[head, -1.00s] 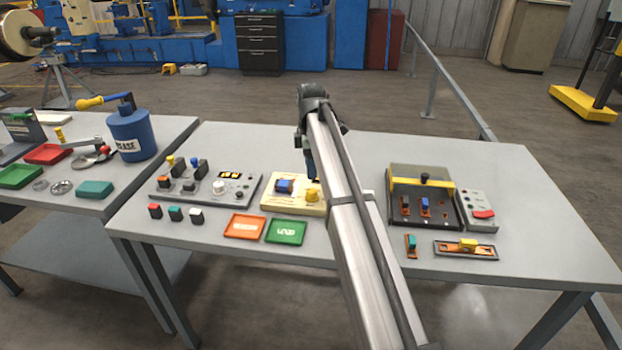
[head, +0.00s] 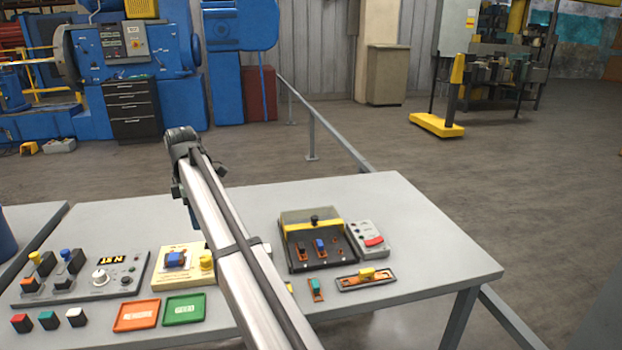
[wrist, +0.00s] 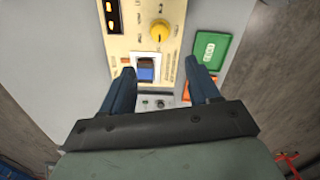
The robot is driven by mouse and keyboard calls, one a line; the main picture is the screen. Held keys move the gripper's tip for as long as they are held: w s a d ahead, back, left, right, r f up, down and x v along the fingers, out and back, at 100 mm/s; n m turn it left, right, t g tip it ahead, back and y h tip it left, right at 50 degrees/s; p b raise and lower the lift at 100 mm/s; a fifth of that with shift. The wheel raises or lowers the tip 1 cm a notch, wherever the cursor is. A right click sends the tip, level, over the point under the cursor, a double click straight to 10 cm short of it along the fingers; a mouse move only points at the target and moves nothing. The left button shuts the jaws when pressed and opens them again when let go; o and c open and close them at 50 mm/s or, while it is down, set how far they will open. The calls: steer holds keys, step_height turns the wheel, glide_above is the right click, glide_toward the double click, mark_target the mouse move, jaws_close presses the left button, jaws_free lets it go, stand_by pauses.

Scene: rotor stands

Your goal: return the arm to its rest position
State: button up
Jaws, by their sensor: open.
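My arm (head: 232,255) reaches out over the grey table, its far end near the table's back half. My gripper (wrist: 161,72) shows in the wrist view with its two dark blue fingers apart and nothing between them. In the wrist view, the cream panel (wrist: 120,42) with a yellow knob (wrist: 160,31) and a blue rocker switch (wrist: 146,72) lies below the fingers, and the rocker shows in the gap between them. In the head view, my gripper's fingers (head: 194,214) are partly hidden by the arm and hang above and behind the cream panel (head: 165,273).
A grey control panel (head: 75,291) is at the left. Orange (head: 137,315) and green (head: 184,308) trays lie in front. A yellow-barred box (head: 296,231) and a small panel with a red switch (head: 367,239) stand right of my arm. The table's right end (head: 440,262) is clear.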

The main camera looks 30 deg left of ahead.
steer(key=w+d+f+m+t, duration=0.15)
steer(key=d+f+m, duration=0.4)
steer(key=d, duration=0.75)
steer(key=w+d+f+m+t, duration=0.1)
steer(key=w+d+f+m, duration=0.35)
steer(key=d, duration=0.85)
steer(key=w+d+f+m+t, duration=0.15)
steer(key=d+f+m, duration=0.55)
steer(key=d, duration=0.7)
steer(key=w+d+f+m+g+h, duration=0.2)
steer(key=d+f+m+g, duration=0.15)
steer(key=d+f, duration=1.5)
steer(key=s+d+f+m+g, duration=0.2)
steer(key=s+d+f, duration=0.3)
steer(key=d+f, duration=0.35)
steer(key=s+d+f+m+g, duration=0.1)
steer(key=s+d+f+m, duration=0.25)
steer(key=d+f, duration=0.5)
steer(key=s+d+f+m+g, duration=0.1)
steer(key=s+d+f, duration=0.1)
steer(key=s+f, duration=0.2)
steer(key=s+d+f+m+g+y, duration=0.1)
steer(key=s+d+f+g, duration=0.1)
steer(key=s, duration=0.7)
steer(key=s+d+f+m+g+y, duration=0.1)
steer(key=s+d+f, duration=0.3)
steer(key=s, duration=0.3)
steer(key=shift+s+f+m, duration=0.15)
steer(key=shift+f+m, duration=0.25)
steer(key=shift+f, duration=0.5)
